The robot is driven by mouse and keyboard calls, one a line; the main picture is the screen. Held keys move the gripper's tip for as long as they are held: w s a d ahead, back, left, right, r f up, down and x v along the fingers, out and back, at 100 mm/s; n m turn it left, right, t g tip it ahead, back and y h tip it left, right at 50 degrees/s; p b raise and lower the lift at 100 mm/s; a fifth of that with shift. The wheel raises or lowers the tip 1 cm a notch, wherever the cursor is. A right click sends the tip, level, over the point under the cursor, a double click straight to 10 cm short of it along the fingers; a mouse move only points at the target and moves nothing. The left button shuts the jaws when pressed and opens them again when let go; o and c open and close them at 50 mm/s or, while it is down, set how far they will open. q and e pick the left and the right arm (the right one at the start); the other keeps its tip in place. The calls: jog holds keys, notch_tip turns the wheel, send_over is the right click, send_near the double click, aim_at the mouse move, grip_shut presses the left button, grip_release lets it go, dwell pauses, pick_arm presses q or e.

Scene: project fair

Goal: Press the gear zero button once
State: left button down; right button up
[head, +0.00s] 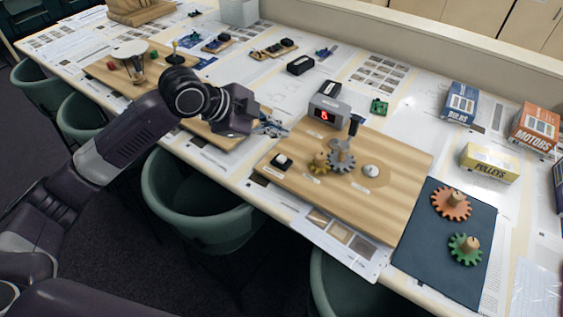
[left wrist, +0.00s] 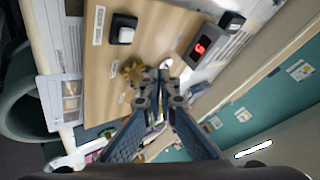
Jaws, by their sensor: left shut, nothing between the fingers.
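The button, a white cap on a black base (head: 282,162), sits at the left front part of the wooden gear board (head: 395,205). In the left wrist view the button (left wrist: 124,31) is at upper left, beside a small label. My left gripper (head: 282,131) is shut and empty, above the board's back left edge, apart from the button and farther back than it. In the left wrist view its fingertips (left wrist: 160,76) are together, with the button ahead and to the left. A grey display box (head: 327,114) with a red digit stands behind the board. My right gripper is not in view.
A brass gear (head: 319,163), a grey gear (head: 341,161) and a white peg (head: 371,170) stand right of the button. A dark mat (head: 425,265) holds orange and green gears. Component boxes (head: 489,162) are at right. Green chairs (head: 195,205) line the front edge.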

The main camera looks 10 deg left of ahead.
pick_arm(q)
jog(key=b, duration=0.4)
send_over(279, 159)
notch_tip(279, 159, down, 4)
jog(key=shift+f, duration=1.1)
jog(key=shift+f, duration=0.15)
jog(key=shift+f, duration=0.25)
